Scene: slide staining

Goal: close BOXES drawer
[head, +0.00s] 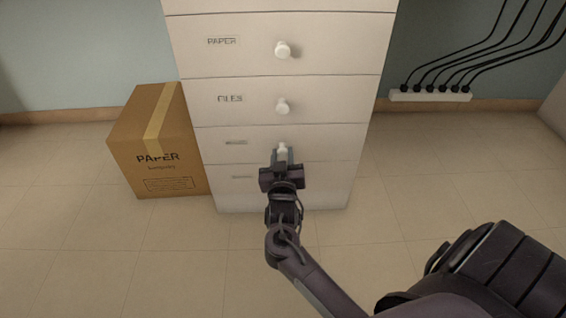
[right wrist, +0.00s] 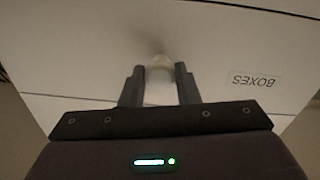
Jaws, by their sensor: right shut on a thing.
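The BOXES drawer (head: 330,141) is the third front seen from the top in the head view, in a pale cabinet. Its front looks about flush with the fronts around it; I see no clear gap. Its label (right wrist: 255,80) reads BOXES, upside down, in the right wrist view; in the head view it is too small to read. My right gripper (head: 283,156) is at the drawer's white knob (head: 283,147). In the right wrist view its two fingers (right wrist: 159,85) stand on either side of the knob (right wrist: 160,64), shut on it. My left gripper is not in view.
The PAPER drawer (head: 340,45) and the FILES drawer (head: 330,100) are above and look closed. Another drawer front (head: 325,180) is below. A cardboard box (head: 160,150) stands left of the cabinet. A power strip (head: 430,96) with several cables is at the right wall. The floor in front is clear.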

